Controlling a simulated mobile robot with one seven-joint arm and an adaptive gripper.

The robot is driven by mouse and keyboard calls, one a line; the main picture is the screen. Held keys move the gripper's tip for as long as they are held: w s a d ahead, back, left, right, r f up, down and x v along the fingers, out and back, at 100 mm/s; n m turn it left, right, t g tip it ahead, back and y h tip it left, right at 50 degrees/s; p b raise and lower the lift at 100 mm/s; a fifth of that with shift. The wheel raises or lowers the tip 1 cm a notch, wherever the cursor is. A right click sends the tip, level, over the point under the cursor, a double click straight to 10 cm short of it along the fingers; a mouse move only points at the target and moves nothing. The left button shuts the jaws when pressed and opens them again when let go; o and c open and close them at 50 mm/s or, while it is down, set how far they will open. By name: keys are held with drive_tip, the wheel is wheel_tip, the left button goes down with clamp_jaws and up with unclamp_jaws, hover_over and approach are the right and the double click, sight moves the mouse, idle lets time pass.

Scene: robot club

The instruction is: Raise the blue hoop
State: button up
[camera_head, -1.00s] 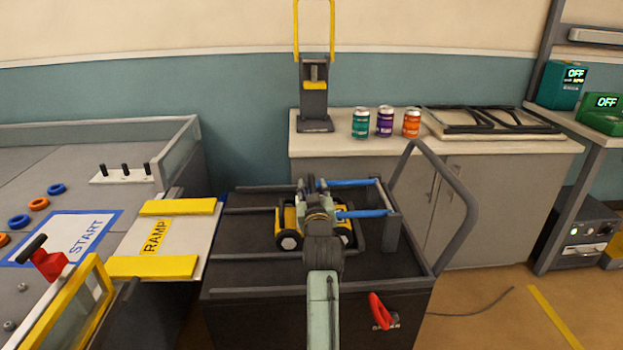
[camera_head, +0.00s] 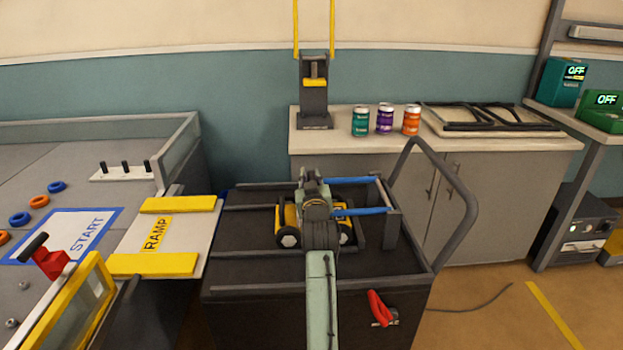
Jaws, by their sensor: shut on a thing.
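The blue hoop (camera_head: 360,211) is on the dark cart. Its two side bars run left from grey posts (camera_head: 391,225) on the cart's right side, over a small yellow wheeled robot (camera_head: 345,222). The bars look nearly level. The hoop's left end is hidden behind my gripper. My gripper (camera_head: 313,178) is over that left end and shut on the hoop; its fingertips are largely hidden by my own wrist.
The cart (camera_head: 245,270) has a grey handle (camera_head: 455,190) at its right and a red lever (camera_head: 379,308) in front. A ramp (camera_head: 160,235) adjoins on the left. Behind is a counter (camera_head: 340,142) with a teal can (camera_head: 361,121), a purple can (camera_head: 385,119) and an orange can (camera_head: 411,120).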

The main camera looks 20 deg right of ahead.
drive_tip(key=shift+d, duration=0.1)
clamp_jaws()
drive_tip(key=shift+d+r, duration=0.1)
drive_tip(key=shift+r, duration=0.05)
